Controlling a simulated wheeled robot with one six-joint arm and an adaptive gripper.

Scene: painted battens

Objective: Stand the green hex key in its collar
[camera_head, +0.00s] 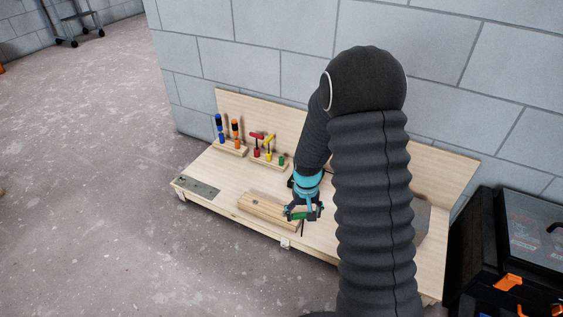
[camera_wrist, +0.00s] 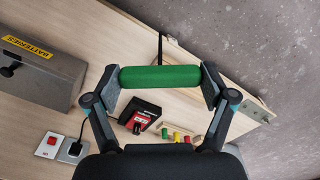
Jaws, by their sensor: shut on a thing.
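The green hex key has a thick green handle (camera_wrist: 160,77) and a thin dark shaft. My gripper (camera_wrist: 161,82) is shut on the two ends of the handle, which lies crosswise between the fingers. In the head view my gripper (camera_head: 303,212) holds the key (camera_head: 299,215) above the bench's front part, beside a light wooden block, with the dark shaft pointing down. The green collar (camera_head: 281,160) stands at the right end of a batten at the back, apart from the key. Nothing shows in it.
Red (camera_head: 257,136) and yellow (camera_head: 269,140) T-handled keys stand left of the green collar. Blue (camera_head: 219,122) and orange (camera_head: 235,127) tools stand farther left. The wooden block (camera_head: 262,208) lies in front. A grey batteries box (camera_wrist: 35,70) and a red-black pack (camera_wrist: 139,118) stand on the bench.

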